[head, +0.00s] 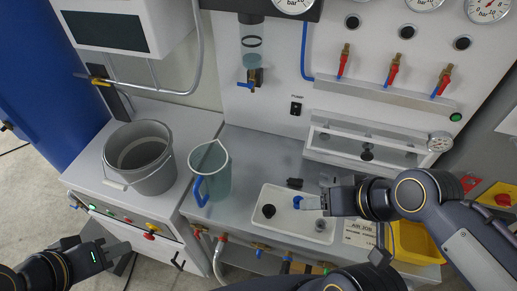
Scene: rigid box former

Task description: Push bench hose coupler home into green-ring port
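A pale hose (217,265) hangs from the fittings along the bench's front edge, below a red-ringed fitting (221,239). I cannot make out its coupler clearly. A small greenish spot (329,267) shows further right on that edge, partly behind my arm; I cannot tell if it is the green-ring port. My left gripper (117,249) is at the lower left, beside the cabinet front and well away from the hose. Its opening is unclear. My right gripper (311,203) is over the white tray, its fingertips by a small blue part (297,202); a grip on it is unclear.
A grey bucket (155,178) and a clear jug (216,170) with a blue handle stand to the left of the white tray (268,230). A yellow bin (418,240) is at the right. Red-handled valves (392,70) line the back panel.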

